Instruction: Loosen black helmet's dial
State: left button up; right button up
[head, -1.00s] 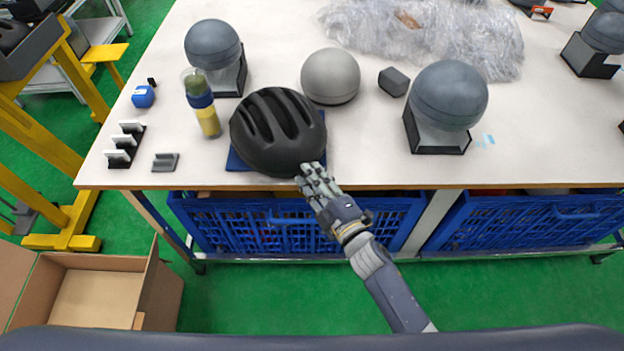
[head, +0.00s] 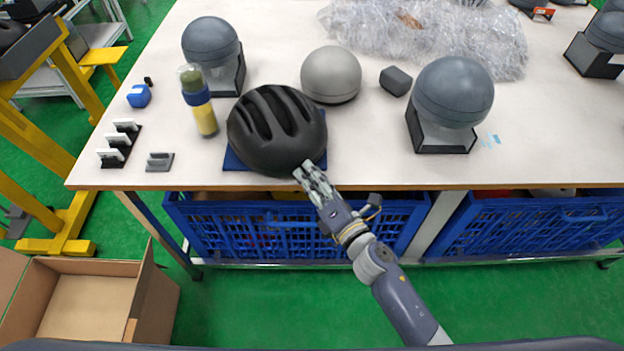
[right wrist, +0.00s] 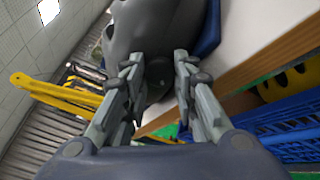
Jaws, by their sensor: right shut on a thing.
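The black helmet (head: 272,128) sits on a dark blue mat (head: 233,162) near the table's front edge, its vented top facing up. My right gripper (head: 308,172) reaches in from the lower right, fingertips at the helmet's near lower edge. In the right wrist view the helmet (right wrist: 165,20) fills the top, and the two fingers stand on either side of a small dark round dial (right wrist: 158,72) at its rim. The gripper is shut on the dial. In the head view the dial is hidden by the fingers. My left gripper is not in view.
A yellow and blue bottle (head: 199,102) stands left of the helmet, and a grey dome (head: 331,74) behind it. A grey headform (head: 452,92) stands to the right. Blue crates (head: 300,228) sit under the table edge (head: 400,187).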

jog(key=n+b, duration=0.1)
jog(key=n, duration=0.3)
jog(key=shift+f+n, duration=0.1)
jog(key=shift+n, duration=2.2)
jog(key=o, duration=1.1)
jog(key=shift+s, duration=0.15)
jog(key=v, duration=1.1)
jog(key=shift+s+d, duration=0.3)
